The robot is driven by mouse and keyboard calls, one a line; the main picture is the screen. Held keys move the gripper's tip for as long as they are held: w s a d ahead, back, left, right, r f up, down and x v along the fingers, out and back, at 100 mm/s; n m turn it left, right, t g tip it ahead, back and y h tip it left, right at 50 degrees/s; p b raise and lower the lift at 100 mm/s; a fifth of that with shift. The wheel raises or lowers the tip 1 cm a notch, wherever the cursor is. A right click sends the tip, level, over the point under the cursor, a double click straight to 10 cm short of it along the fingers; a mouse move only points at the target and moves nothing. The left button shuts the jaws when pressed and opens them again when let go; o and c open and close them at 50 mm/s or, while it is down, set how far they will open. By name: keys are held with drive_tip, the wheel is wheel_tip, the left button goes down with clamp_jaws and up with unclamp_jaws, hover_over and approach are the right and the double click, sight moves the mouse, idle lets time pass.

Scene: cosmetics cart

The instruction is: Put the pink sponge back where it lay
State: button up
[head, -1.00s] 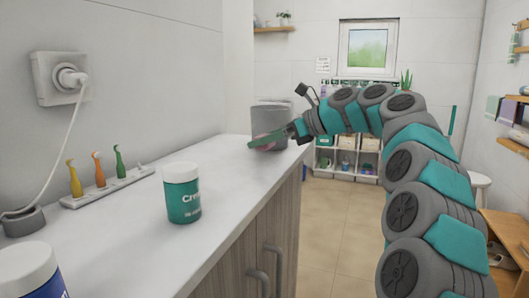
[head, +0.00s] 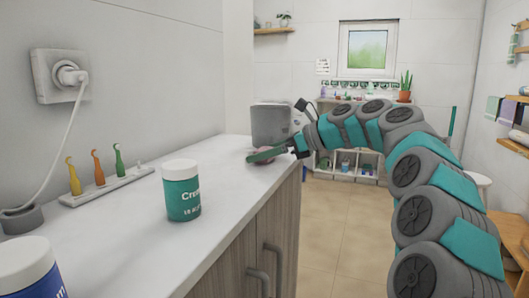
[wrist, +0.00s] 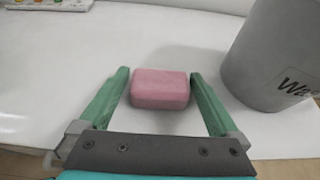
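The pink sponge (wrist: 160,89) lies between the two green fingers of my gripper (wrist: 159,75) in the wrist view, with a narrow gap on each side. It appears to rest on the white counter. In the head view my gripper (head: 254,155) is low over the far end of the counter (head: 140,235), and only a bit of pink shows by the fingers. The gripper is open.
A grey bin (wrist: 272,60) with lettering stands close to the right of my gripper; the head view shows it behind (head: 270,122). A teal jar (head: 183,200), a blue jar (head: 40,286) and a toothbrush rack (head: 105,187) stand nearer. The counter's right edge is close.

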drive_tip(key=shift+r, duration=0.1)
idle(0.3)
drive_tip(key=p+v, duration=0.1)
drive_tip(key=v, duration=1.1)
drive_tip(key=shift+s, duration=0.1)
